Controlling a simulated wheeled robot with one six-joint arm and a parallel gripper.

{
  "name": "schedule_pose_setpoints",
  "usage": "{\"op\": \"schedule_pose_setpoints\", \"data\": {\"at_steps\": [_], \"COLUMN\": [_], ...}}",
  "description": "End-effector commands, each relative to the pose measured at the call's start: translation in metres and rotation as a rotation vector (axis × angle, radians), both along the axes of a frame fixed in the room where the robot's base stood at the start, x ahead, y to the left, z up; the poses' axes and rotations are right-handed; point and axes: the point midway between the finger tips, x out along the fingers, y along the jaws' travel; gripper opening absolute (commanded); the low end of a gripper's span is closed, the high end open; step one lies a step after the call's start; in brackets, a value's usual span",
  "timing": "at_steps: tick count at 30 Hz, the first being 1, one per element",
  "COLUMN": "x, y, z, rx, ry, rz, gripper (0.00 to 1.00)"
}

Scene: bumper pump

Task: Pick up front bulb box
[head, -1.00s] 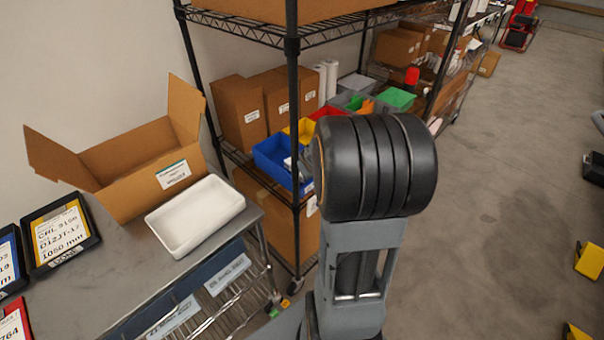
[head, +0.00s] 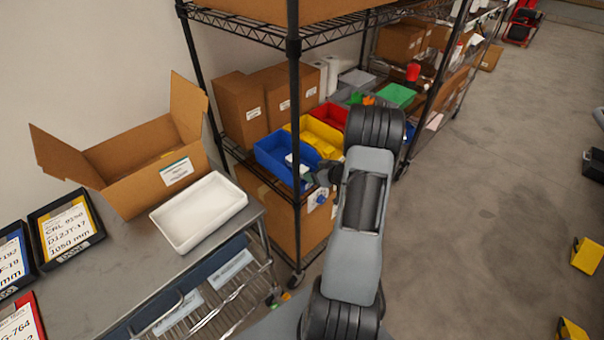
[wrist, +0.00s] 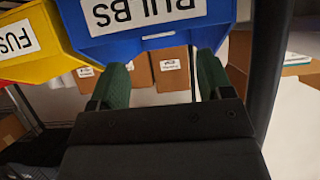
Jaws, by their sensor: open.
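The blue bin (head: 283,160) stands at the front of the wire shelf. In the wrist view the blue bin (wrist: 150,40) is close and carries an upside-down label reading BULBS. My gripper (wrist: 162,72) has dark green fingers, spread apart and empty, close to the bin's front rim. Whether they touch the bin I cannot tell. In the head view my gripper (head: 312,174) is small and partly hidden beside the bin's front right corner.
A yellow bin (head: 312,140) and a red bin (head: 331,115) stand beside the blue one. Shelf posts (head: 294,150) flank the bins. Brown cartons (head: 240,110) stand behind. A white tray (head: 200,212) and an open carton (head: 150,180) are on the table at left.

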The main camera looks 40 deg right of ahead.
Motion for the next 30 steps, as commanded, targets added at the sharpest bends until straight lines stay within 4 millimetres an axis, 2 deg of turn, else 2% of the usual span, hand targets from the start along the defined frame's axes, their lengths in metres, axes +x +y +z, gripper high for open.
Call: {"op": "schedule_pose_setpoints", "data": {"at_steps": [3,11,21,30], "x": [0.014,0.027,0.063,0.069], "y": [0.003,0.005,0.012,0.012], "z": [-0.007,-0.014,-0.033,-0.037], "rx": [0.0,-0.002,-0.002,-0.002], "ry": [0.0,0.001,0.001,0.001], "rz": [0.001,0.0,0.0,-0.001], "gripper": [0.73,0.73,0.73,0.73]}}
